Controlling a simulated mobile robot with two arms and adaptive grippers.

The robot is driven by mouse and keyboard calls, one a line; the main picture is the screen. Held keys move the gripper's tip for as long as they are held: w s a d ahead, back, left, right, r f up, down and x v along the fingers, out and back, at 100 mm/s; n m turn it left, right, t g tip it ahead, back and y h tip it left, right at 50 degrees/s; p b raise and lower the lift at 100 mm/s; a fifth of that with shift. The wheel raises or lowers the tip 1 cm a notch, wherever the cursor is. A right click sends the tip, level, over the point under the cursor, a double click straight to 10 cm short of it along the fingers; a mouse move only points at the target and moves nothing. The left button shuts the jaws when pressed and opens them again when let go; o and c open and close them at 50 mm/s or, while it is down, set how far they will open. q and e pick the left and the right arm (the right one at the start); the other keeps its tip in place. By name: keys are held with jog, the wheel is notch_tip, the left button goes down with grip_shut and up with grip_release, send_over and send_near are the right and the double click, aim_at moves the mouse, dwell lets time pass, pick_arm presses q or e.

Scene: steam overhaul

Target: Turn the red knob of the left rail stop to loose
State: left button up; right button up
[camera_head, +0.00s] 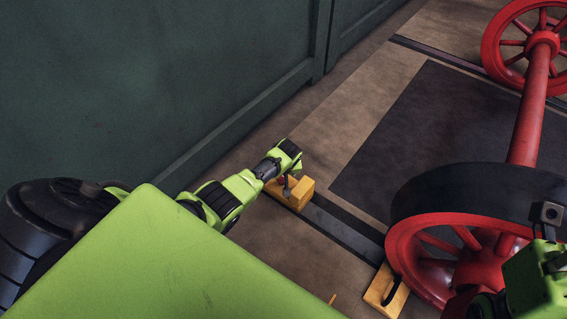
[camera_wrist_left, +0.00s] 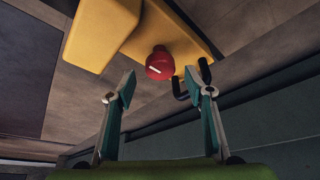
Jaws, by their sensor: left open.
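The left rail stop is a yellow block (camera_head: 299,196) on the dark rail, partly hidden behind my left gripper in the head view. Its red knob (camera_wrist_left: 160,63) shows round, with a white line on its face, in the left wrist view. The yellow body (camera_wrist_left: 105,32) and a black handle (camera_wrist_left: 190,83) are beside the knob. My left gripper (camera_wrist_left: 160,95) is open, its two fingertips apart and the knob seen between and beyond them. In the head view the left gripper (camera_head: 287,187) is at the stop. My right gripper's fingers do not show.
A red spoked wheel (camera_head: 440,262) on a red axle (camera_head: 530,115) stands to the right. Another yellow block (camera_head: 384,292) with a black handle sits by that wheel. A green wall (camera_head: 160,80) runs along the left. A dark floor panel (camera_head: 420,130) lies clear beyond the stop.

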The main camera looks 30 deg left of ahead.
pick_arm(q)
jog(key=v, duration=0.9)
jog(key=shift+r, duration=0.25)
jog(key=shift+s+d, duration=0.1)
jog(key=shift+s, duration=0.1)
